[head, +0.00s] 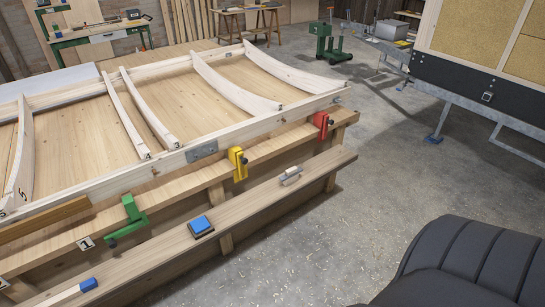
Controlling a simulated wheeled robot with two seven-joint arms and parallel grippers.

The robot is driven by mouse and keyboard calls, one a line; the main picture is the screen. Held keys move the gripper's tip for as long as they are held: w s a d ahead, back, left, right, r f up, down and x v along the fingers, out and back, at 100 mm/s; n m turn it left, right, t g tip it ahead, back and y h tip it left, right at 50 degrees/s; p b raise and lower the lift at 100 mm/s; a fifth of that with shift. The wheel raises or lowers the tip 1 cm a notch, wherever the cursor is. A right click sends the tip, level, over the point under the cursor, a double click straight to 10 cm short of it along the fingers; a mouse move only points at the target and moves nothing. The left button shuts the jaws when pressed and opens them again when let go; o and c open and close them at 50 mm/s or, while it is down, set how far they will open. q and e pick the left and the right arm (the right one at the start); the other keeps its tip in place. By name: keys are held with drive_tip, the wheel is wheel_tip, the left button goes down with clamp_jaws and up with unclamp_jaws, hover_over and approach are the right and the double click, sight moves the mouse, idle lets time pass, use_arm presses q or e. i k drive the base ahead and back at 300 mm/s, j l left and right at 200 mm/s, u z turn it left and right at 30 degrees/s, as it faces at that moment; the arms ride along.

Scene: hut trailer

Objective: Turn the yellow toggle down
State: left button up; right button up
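The yellow toggle (237,160) is fixed to the near long side of the wooden bench, at the middle of the picture. A green toggle (128,218) is on the same side to the left, with a part reaching down to the lower left. A red toggle (321,122) is on the same side to the right, near the bench corner. Neither of my grippers shows in the head view, and nothing touches the yellow toggle.
A lower plank (245,205) runs in front of the toggles, bearing a blue-topped block (201,226) and a small trowel-like tool (291,175). A dark ribbed shape (465,265), unclear what, fills the lower right.

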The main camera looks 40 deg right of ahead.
sight(243, 168)
drive_tip(key=z, duration=0.95)
